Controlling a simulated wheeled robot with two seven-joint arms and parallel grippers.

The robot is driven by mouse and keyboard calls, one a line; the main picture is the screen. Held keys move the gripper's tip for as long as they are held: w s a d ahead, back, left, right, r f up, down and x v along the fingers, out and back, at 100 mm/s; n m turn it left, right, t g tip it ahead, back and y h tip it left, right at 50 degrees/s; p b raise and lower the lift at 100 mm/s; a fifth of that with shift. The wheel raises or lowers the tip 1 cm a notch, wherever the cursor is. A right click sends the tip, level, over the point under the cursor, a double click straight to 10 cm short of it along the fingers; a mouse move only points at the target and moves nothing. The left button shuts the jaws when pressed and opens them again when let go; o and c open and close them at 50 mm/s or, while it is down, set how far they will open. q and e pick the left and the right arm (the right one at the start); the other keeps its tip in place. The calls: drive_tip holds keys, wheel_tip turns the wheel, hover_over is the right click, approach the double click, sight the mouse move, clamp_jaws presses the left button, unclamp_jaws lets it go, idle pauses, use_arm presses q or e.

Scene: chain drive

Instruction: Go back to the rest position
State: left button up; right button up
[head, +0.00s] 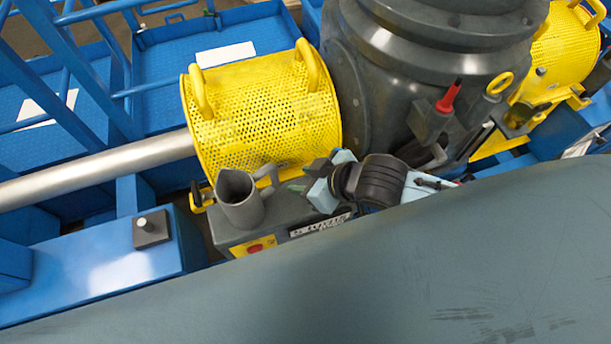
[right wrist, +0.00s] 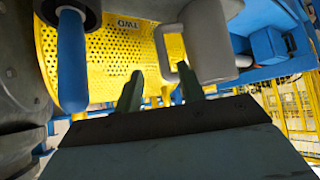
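My right gripper (head: 309,177) is in the middle of the head view, just right of a grey jug (head: 242,198). In the right wrist view its two dark fingers (right wrist: 159,88) stand apart with nothing gripped between them. The jug (right wrist: 207,42) shows just beyond the fingers, with its handle (right wrist: 163,52) in line with the gap; I see no grip on it. The jug stands upright on a dark grey box (head: 275,228) with a label and a red button. My left gripper is not in either view.
A yellow perforated guard (head: 262,115) stands behind the jug, over a steel shaft (head: 95,172). A large dark grey housing (head: 420,60) rises behind my right gripper. A red-handled tool (head: 450,97) stands at that housing. Blue framework (head: 100,265) fills the left.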

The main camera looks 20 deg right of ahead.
idle(0.4)
drive_tip(key=s+d+m+g+h, duration=0.4)
drive_tip(key=s+d+m+h, duration=0.15)
drive_tip(key=s+d, duration=0.65)
wheel_tip(320, 180, down, 32)
drive_tip(key=s+a+g+b, duration=0.1)
drive_tip(key=s+b, duration=0.2)
drive_tip(key=b, duration=0.4)
use_arm(q)
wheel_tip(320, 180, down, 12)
drive_tip(key=b, duration=0.5)
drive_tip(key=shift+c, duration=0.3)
use_arm(e)
drive_tip(key=s+d+f+g, duration=0.1)
drive_tip(key=s+d+f, duration=0.2)
drive_tip(key=s+f, duration=1.2)
wheel_tip(320, 180, down, 5)
drive_tip(key=shift+s+r, duration=0.2)
drive_tip(key=shift+s, duration=0.05)
